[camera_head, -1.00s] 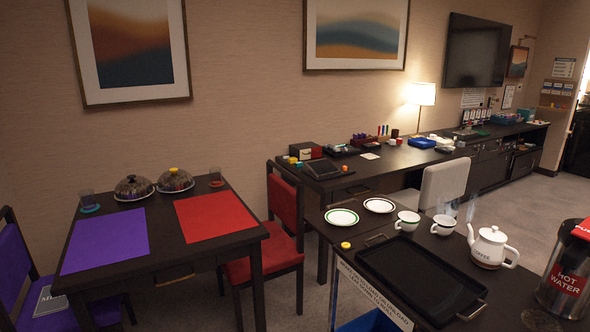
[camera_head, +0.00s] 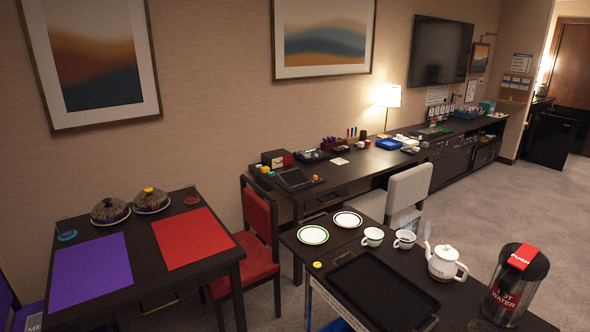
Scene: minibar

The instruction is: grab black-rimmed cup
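Two white cups stand side by side on the dark cart at the lower right: a left cup (camera_head: 372,237) and a right cup (camera_head: 404,239). Both are upright and apart. Their rims are too small to tell for sure which one is black. Neither of my grippers is in view.
A black tray (camera_head: 372,292) lies in front of the cups. A green-rimmed plate (camera_head: 312,235) and a dark-rimmed plate (camera_head: 347,219) lie to their left. A white teapot (camera_head: 445,264) and hot water dispenser (camera_head: 514,288) stand to the right. Grey carpet (camera_head: 500,205) is open beyond.

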